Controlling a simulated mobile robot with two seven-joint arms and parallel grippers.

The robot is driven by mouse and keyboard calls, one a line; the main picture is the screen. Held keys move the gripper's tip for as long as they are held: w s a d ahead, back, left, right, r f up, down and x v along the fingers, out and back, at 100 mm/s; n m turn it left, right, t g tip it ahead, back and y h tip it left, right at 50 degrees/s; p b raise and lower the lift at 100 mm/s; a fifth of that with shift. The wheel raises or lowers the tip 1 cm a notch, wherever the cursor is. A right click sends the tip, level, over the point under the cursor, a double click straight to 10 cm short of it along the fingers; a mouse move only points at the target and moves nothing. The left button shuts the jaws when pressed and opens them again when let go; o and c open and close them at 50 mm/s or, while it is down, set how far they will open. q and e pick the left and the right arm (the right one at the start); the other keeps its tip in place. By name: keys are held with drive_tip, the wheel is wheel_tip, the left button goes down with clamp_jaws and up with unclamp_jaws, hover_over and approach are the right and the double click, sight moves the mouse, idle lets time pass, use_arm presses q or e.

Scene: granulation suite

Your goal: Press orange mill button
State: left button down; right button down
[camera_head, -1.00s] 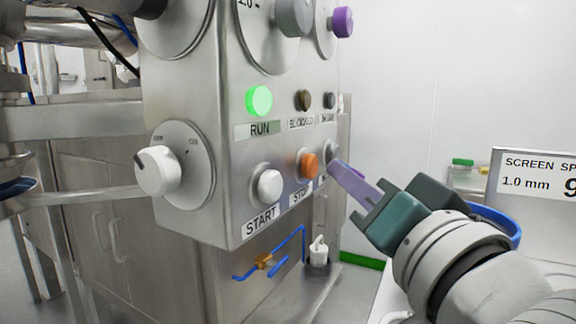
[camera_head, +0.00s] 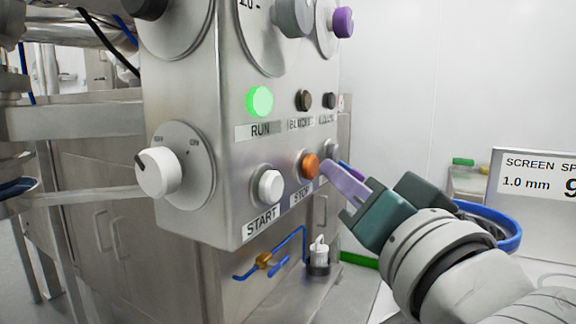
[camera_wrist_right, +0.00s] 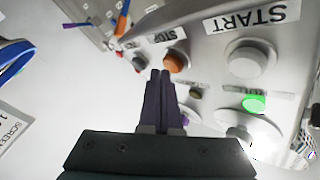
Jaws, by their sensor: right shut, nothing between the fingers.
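The orange button (camera_head: 309,166) sits on the lower front of the steel control panel (camera_head: 215,125), above the STOP label, right of the white START button (camera_head: 270,187). My right gripper (camera_head: 324,166) is shut and empty, its purple fingers pointing at the panel just right of the orange button. In the right wrist view the orange button (camera_wrist_right: 176,61) is just beyond and right of the closed fingertips (camera_wrist_right: 160,72). I cannot tell whether the tips touch the panel. My left gripper is not in view.
A green RUN lamp (camera_head: 260,101) is lit above the buttons. A white knob (camera_head: 157,172) juts out at the panel's left. A grey button (camera_head: 332,149) is close right of the fingertips. A screen sign (camera_head: 535,185) stands at the right.

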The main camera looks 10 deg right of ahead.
drive_tip(key=shift+w+a, duration=0.25)
drive_tip(key=shift+a, duration=0.15)
idle(0.7)
idle(0.3)
drive_tip(key=shift+s+d+p, duration=0.5)
drive_tip(key=shift+d, duration=0.25)
drive_tip(key=shift+s+d+p, duration=0.6)
drive_tip(key=shift+s+d, duration=0.1)
drive_tip(key=shift+d, duration=0.35)
drive_tip(key=shift+s+d+p, duration=0.55)
drive_tip(key=shift+s+d, duration=0.15)
drive_tip(key=shift+d, duration=0.35)
